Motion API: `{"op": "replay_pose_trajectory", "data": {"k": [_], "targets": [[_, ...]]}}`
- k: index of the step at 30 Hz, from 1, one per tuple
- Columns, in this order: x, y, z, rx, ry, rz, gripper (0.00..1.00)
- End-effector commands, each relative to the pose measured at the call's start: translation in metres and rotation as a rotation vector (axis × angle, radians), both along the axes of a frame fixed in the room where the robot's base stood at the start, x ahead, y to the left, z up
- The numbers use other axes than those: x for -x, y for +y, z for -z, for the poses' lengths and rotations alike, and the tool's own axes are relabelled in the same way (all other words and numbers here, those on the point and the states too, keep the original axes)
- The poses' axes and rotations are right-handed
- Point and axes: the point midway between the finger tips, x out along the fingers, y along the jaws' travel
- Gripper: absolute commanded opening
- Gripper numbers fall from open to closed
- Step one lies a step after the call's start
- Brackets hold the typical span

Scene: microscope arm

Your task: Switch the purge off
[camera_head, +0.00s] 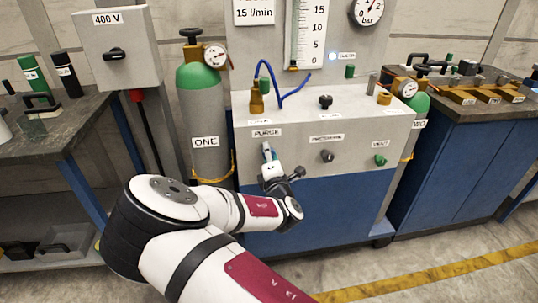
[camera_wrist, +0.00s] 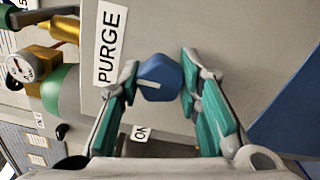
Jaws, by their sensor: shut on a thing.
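The purge knob (camera_wrist: 158,78) is blue and faceted with a short white line on its face. It sits on the grey panel beside the PURGE label (camera_wrist: 109,42), which also shows in the head view (camera_head: 266,132). My gripper (camera_wrist: 160,84) has its teal-padded fingers on either side of the knob, shut on it. In the head view my gripper (camera_head: 269,155) reaches the panel just below the PURGE label and hides most of the knob.
Right of my gripper are a black knob (camera_head: 327,156) and a green knob (camera_head: 380,160) on the same panel. A grey cylinder marked ONE (camera_head: 206,120) stands left of the cabinet. Blue tubing (camera_head: 270,80) rises from a brass fitting (camera_head: 257,97) above.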

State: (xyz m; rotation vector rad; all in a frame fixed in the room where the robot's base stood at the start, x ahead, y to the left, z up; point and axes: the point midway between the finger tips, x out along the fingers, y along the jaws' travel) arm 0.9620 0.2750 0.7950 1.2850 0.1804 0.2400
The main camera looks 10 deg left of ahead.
Motion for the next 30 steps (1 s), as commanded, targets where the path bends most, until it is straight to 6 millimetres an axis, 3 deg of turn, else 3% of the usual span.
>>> {"op": "replay_pose_trajectory", "data": {"k": [6,7,9,10,22,30], "targets": [[0.001,0.001,0.001,0.003,0.002,-0.002,0.04],[0.001,0.001,0.001,0.003,0.002,-0.002,0.34],[0.001,0.001,0.001,0.002,0.002,-0.002,0.50],[0.001,0.001,0.001,0.002,0.002,-0.002,0.52],[0.007,-0.002,0.001,0.001,0.003,0.001,0.52],[0.053,-0.014,0.001,0.003,0.003,-0.001,0.52]]}}
